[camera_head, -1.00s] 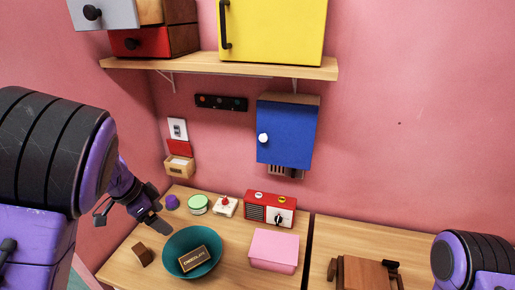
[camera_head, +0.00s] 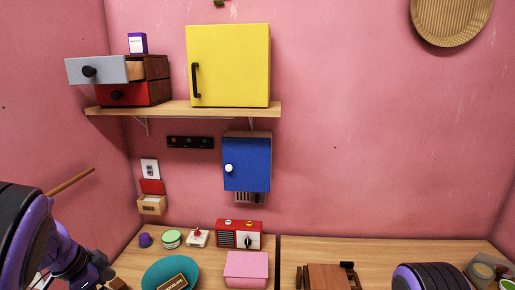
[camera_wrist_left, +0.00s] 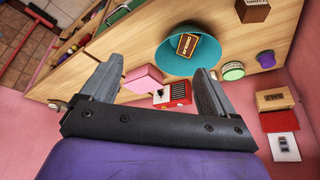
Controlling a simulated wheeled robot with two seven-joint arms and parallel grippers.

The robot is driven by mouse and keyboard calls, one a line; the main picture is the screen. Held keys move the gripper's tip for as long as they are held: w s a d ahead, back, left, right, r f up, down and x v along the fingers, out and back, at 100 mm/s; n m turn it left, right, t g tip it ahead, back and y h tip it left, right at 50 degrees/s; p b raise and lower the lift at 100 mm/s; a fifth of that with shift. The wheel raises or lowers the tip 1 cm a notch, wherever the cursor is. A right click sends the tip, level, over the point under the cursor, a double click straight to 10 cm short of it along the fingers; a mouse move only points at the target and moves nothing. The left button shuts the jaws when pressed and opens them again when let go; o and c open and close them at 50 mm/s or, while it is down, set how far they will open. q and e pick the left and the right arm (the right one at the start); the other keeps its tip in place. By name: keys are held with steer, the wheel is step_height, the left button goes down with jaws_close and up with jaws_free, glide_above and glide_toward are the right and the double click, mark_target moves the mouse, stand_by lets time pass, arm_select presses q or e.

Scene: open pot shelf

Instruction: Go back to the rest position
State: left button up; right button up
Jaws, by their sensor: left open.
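My left gripper (camera_wrist_left: 152,92) is open in the left wrist view, with two grey fingers spread and nothing between them that it touches. In the head view my left arm comes in at the lower left, and its hand end is mostly cut off by the bottom edge. A black and purple part of my right arm shows at the bottom right of the head view; its gripper is out of view. A teal bowl (camera_head: 160,275) with a brown chocolate box (camera_head: 176,283) in it stands on the table. It also shows in the left wrist view (camera_wrist_left: 168,62).
A wooden shelf (camera_head: 200,109) holds a yellow cabinet (camera_head: 235,65) and drawers (camera_head: 122,94), the upper grey one pulled out. A blue cabinet (camera_head: 250,165) hangs below. On the table are a red radio (camera_head: 226,238), a pink box (camera_head: 246,268) and small items.

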arm_select(q)
steer(key=w+d+f+n+t+h+b, duration=0.1)
steer(key=w+d+f+n+t+h, duration=0.1)
steer(key=w+d+t, duration=0.3)
step_height(320, 180, down, 14)
steer(key=s+r+n+t+y+b, duration=0.1)
steer(key=s+n+t+y+b, duration=0.2)
steer(key=n, duration=0.4)
steer(key=s+f+n+g+y+b, duration=0.5)
steer(key=s+f+n+g+b, duration=0.2)
steer(key=s+f, duration=2)
steer(key=shift+s+d+g+y+b, duration=0.15)
steer(key=shift+s+g+y+b, duration=0.15)
steer(key=shift+s+g+b, duration=0.55)
arm_select(e)
step_height(320, 180, down, 13)
steer(key=shift+w, duration=0.2)
arm_select(q)
steer(key=shift+w+f, duration=0.1)
steer(key=shift+w, duration=0.1)
